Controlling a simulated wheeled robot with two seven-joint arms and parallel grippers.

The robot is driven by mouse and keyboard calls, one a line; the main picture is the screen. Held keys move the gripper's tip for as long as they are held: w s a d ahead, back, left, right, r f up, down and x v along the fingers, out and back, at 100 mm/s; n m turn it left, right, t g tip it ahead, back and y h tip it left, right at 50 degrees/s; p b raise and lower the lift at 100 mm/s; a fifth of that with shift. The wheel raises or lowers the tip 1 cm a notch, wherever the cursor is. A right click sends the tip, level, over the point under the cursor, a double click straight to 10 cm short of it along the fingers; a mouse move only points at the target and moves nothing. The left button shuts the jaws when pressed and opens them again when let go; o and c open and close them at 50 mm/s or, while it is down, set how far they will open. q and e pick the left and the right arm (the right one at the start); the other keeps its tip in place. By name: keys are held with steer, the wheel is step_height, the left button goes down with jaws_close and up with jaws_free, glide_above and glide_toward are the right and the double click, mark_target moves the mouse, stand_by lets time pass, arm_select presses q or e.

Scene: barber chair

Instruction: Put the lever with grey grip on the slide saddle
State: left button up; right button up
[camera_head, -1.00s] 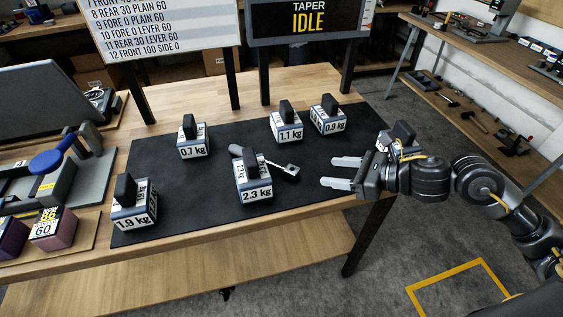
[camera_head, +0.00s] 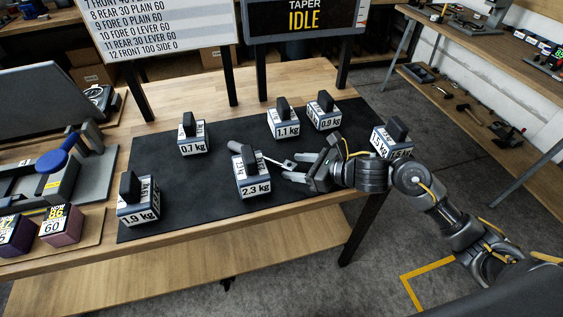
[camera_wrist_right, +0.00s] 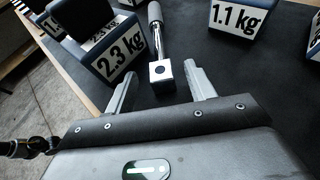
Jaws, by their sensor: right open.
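The lever with the grey grip lies on the black mat behind and right of the 2.3 kg block. Its metal shaft (camera_head: 268,158) and square end show in the head view; the 2.3 kg block partly hides it. In the right wrist view the lever (camera_wrist_right: 158,42) points its square end at me. My right gripper (camera_head: 293,168) is open and empty, low over the mat. In the right wrist view its fingertips (camera_wrist_right: 161,72) lie either side of the square end, apart from it. A grey slide device (camera_head: 95,172) with a blue handle stands at left; I cannot tell which part is the saddle.
The 2.3 kg block (camera_head: 252,187) is close beside the lever. Other weight blocks stand around the mat: 1.9 kg (camera_head: 138,213), 0.7 kg (camera_head: 193,147), 1.1 kg (camera_head: 284,130) and 0.9 kg (camera_head: 323,122). Another block (camera_head: 392,150) stands near my right wrist. The mat's middle left is free.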

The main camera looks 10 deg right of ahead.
steer(key=shift+w+a+f, duration=0.1)
jaws_close()
stand_by(0.3)
